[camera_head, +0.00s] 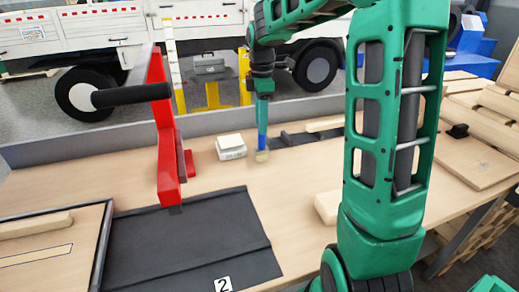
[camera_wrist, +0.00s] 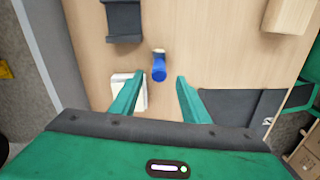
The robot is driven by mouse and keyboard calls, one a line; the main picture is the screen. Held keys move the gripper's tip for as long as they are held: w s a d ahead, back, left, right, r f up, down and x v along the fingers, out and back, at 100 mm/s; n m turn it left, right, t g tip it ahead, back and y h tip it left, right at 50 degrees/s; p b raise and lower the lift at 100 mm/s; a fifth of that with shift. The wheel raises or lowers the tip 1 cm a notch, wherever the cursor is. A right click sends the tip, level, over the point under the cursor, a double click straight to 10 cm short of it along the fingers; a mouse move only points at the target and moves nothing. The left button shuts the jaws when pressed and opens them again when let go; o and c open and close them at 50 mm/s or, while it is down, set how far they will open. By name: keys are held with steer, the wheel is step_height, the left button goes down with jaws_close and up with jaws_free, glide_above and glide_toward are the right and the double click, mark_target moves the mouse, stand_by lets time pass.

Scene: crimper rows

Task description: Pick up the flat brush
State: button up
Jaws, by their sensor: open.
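The flat brush (camera_head: 262,132) has a blue handle and stands upright on the wooden table, its pale end down. In the wrist view the brush (camera_wrist: 158,71) shows between my two green fingers, with clear space on both sides. My gripper (camera_head: 263,94) points down from above at the top of the handle. It also shows in the wrist view (camera_wrist: 159,77), open and holding nothing. From the head view I cannot tell how far the fingers reach down around the handle.
A small white box (camera_head: 231,147) stands just left of the brush; in the wrist view it (camera_wrist: 120,84) lies partly behind the left finger. A red crimper with a black handle (camera_head: 168,160) stands further left. A dark mat (camera_head: 190,245) lies in front. Wooden blocks (camera_head: 327,206) lie right.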

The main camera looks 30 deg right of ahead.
mark_target(261, 140)
steer(key=shift+w+d+f, duration=0.1)
steer(key=shift+f, duration=3.85)
steer(key=shift+c, duration=0.4)
jaws_close()
